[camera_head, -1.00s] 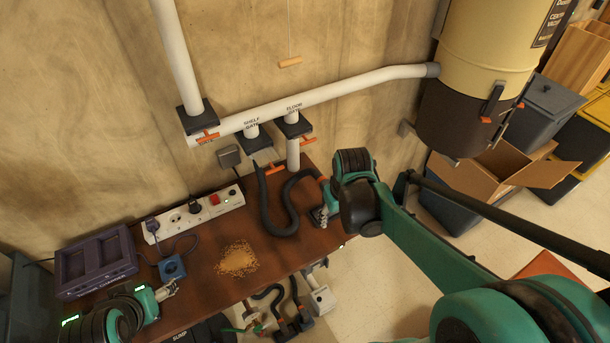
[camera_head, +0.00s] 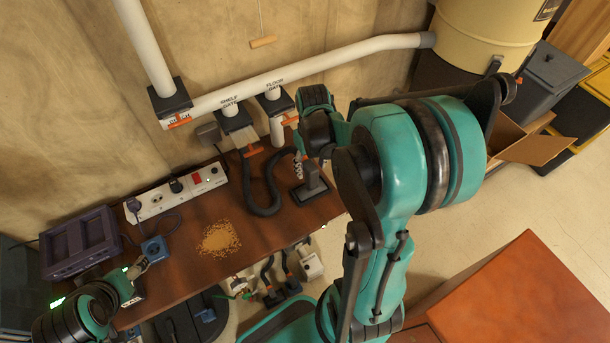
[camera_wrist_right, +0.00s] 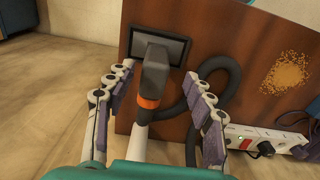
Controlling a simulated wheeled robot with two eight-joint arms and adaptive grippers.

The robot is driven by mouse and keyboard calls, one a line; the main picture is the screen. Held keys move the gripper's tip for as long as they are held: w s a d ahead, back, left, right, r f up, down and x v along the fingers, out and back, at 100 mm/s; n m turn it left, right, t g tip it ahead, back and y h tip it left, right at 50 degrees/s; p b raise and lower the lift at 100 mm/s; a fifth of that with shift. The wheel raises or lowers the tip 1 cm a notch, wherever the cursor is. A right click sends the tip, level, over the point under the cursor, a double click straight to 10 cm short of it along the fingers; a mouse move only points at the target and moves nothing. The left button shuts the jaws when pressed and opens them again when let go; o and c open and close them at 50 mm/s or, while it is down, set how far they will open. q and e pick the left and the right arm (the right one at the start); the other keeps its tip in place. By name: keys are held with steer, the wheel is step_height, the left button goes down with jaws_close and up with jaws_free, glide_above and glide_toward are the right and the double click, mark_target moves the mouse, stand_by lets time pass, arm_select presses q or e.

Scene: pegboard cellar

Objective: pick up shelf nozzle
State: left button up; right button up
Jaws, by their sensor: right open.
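The black shelf nozzle (camera_wrist_right: 154,72) with an orange ring and a pale tube below it shows in the right wrist view. Its head overlaps a dark rectangular holder (camera_wrist_right: 178,47) at the bench edge. My right gripper (camera_wrist_right: 158,84) is open, with one finger on each side of the nozzle and gaps on both sides. In the head view my right gripper (camera_head: 298,165) is over the right end of the bench, by the holder (camera_head: 311,192), and the arm hides part of it. The black hose (camera_head: 262,205) loops up towards the shelf gate. My left gripper (camera_head: 140,266) is at the bench's left end, its jaws unclear.
The brown bench (camera_head: 190,265) carries a sawdust pile (camera_head: 220,239), a power strip (camera_head: 178,193) and a purple crate (camera_head: 80,243). White pipes (camera_head: 300,80) run along the wall behind. More hoses and nozzles (camera_head: 282,285) sit below the bench front. A red-brown surface (camera_head: 530,290) stands at lower right.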

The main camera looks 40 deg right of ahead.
steer(key=shift+w+d, duration=0.15)
steer(key=shift+w+d+f, duration=0.1)
steer(key=shift+d+f, duration=0.05)
steer(key=shift+f, duration=0.05)
steer(key=f+b, duration=0.1)
steer(key=f, duration=0.2)
steer(key=f+b, duration=0.1)
steer(key=f, duration=0.3)
steer(key=shift+w+f, duration=0.2)
steer(key=shift+f, duration=0.05)
jaws_close()
